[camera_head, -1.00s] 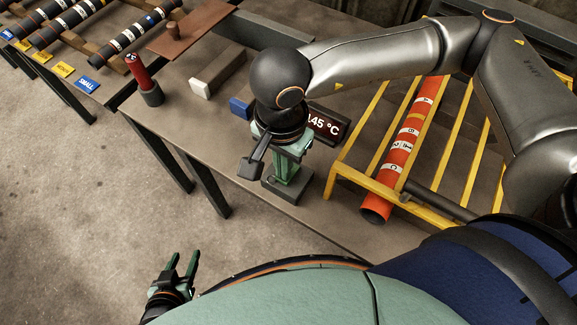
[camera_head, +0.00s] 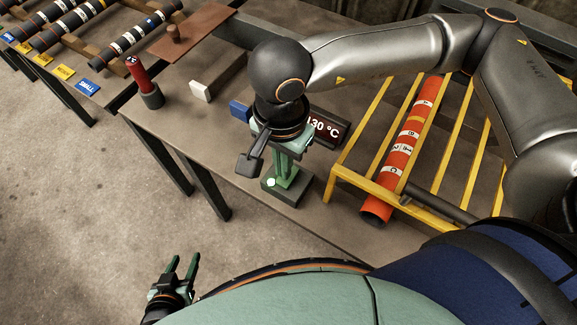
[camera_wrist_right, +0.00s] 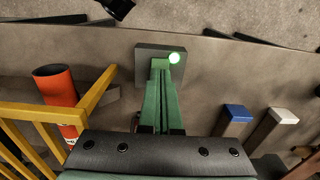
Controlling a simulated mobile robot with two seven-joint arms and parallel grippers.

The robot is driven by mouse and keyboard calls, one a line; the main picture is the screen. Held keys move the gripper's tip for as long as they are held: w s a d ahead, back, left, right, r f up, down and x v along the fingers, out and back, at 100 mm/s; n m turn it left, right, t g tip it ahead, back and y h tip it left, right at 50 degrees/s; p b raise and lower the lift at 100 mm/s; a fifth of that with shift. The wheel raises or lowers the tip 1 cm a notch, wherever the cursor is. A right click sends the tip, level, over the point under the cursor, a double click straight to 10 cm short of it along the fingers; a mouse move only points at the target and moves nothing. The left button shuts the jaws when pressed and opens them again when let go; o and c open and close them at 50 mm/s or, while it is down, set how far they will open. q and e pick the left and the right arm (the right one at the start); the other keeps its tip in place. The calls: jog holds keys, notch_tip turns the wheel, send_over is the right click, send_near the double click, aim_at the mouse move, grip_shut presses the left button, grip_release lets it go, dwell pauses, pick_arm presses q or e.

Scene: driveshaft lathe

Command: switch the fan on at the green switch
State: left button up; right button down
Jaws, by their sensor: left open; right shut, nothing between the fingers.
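My left gripper (camera_head: 184,262) is open and empty, low at the left, off the table. The fan itself I cannot make out.
A yellow rack (camera_head: 345,184) holding an orange-red shaft (camera_head: 404,150) stands right of the box. A blue block (camera_head: 239,110), a white-ended block (camera_head: 201,92) and a red-handled tool (camera_head: 138,75) stand to the left.

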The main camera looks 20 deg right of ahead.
aim_at(284, 182)
jog(key=shift+r+p, duration=0.85)
jog(key=shift+r, duration=1.55)
jog(key=shift+s+f, duration=0.1)
jog(key=shift+s, duration=0.05)
